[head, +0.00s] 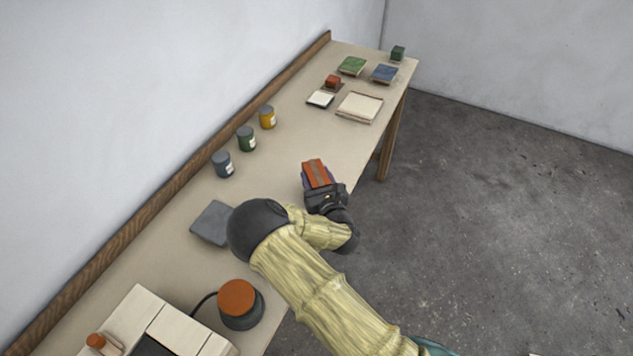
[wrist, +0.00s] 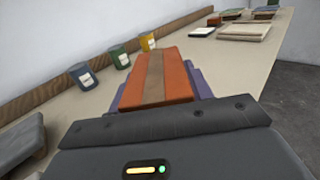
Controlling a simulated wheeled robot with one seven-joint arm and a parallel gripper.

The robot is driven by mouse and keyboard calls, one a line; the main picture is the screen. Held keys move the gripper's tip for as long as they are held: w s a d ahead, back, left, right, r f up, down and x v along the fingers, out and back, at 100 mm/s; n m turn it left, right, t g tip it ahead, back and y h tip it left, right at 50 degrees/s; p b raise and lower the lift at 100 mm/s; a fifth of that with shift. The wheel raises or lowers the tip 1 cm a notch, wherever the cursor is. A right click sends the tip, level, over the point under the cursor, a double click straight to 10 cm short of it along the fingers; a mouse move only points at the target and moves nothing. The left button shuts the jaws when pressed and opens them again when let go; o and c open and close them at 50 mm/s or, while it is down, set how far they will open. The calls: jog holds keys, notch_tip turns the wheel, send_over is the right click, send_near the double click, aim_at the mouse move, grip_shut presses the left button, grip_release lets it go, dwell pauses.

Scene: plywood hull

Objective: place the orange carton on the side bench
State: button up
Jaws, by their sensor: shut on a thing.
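The orange carton (head: 315,172) has a brown band along its top and is held in my gripper (head: 319,180). It also fills the middle of the wrist view (wrist: 158,78), with purple finger pads (wrist: 202,82) on both sides of it. My gripper is shut on the carton. The carton is over or close to the right edge of the long beige bench (head: 290,135); I cannot tell whether it touches the top. Its underside is hidden. I cannot tell whether this bench is the side bench.
Blue (head: 222,165), green (head: 246,139) and yellow (head: 267,118) jars line the wall side. A grey slab (head: 212,222) and an orange-topped round device (head: 240,303) are nearer. A beige tray (head: 360,107), small red box (head: 333,81) and books (head: 352,66) are at the far end. Bench between is clear.

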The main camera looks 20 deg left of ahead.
jog(key=shift+f, duration=1.15)
jog(key=shift+f, duration=0.15)
jog(key=o, duration=1.1)
jog(key=shift+o, duration=0.2)
jog(key=shift+s+d, duration=0.25)
jog(key=shift+d, duration=0.05)
jog(key=b+v, duration=0.3)
jog(key=v, duration=0.8)
